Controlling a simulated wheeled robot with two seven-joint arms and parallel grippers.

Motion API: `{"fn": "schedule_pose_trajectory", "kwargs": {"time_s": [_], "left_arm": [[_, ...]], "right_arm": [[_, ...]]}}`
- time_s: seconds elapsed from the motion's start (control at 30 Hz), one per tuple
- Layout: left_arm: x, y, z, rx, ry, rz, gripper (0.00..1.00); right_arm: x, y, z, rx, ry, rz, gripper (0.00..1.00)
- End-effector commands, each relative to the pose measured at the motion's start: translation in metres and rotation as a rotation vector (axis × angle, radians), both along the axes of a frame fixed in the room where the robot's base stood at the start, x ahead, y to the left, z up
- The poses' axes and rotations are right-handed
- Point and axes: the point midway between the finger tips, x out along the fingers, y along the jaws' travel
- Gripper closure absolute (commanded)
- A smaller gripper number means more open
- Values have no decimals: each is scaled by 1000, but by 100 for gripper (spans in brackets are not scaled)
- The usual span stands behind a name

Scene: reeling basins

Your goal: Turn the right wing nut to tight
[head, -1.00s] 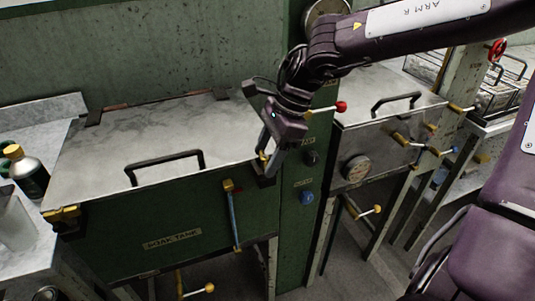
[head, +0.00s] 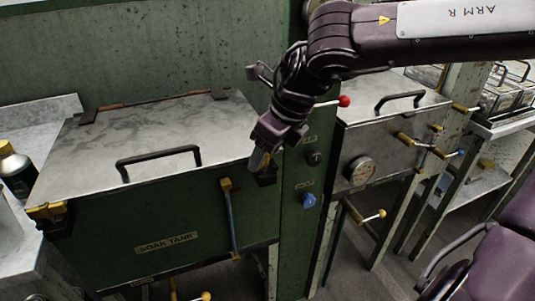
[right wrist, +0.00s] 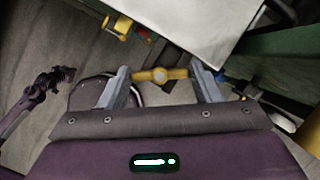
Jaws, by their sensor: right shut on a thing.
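The soak tank (head: 165,215) is a green box with a flat grey lid (head: 165,130) that lies closed. The right wing nut (right wrist: 160,75) is yellow brass and sits between the two fingers of my right gripper (right wrist: 163,86) in the right wrist view. The gripper is shut on its wings. In the head view the right gripper (head: 261,160) is at the tank's front right corner and hides the nut. The left wing nut (head: 46,211) is at the front left corner. My left arm (right wrist: 40,95) shows small in the right wrist view; its finger state is unclear.
A blue lever with a yellow top (head: 230,215) is on the tank's front. A green post with a red-knobbed lever (head: 343,101) and a blue knob (head: 308,200) stands just right. A second lidded basin (head: 385,100) is beyond it.

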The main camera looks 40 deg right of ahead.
Motion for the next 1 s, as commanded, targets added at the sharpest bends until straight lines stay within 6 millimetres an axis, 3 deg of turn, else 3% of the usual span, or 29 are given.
{"fn": "schedule_pose_trajectory", "kwargs": {"time_s": [0.5,1.0], "left_arm": [[17,-13,32,-11,16,-17,100],[24,-17,47,-14,20,-24,100]], "right_arm": [[0,3,0,-3,-2,-442,65],[0,3,1,0,-1,-622,65]]}}
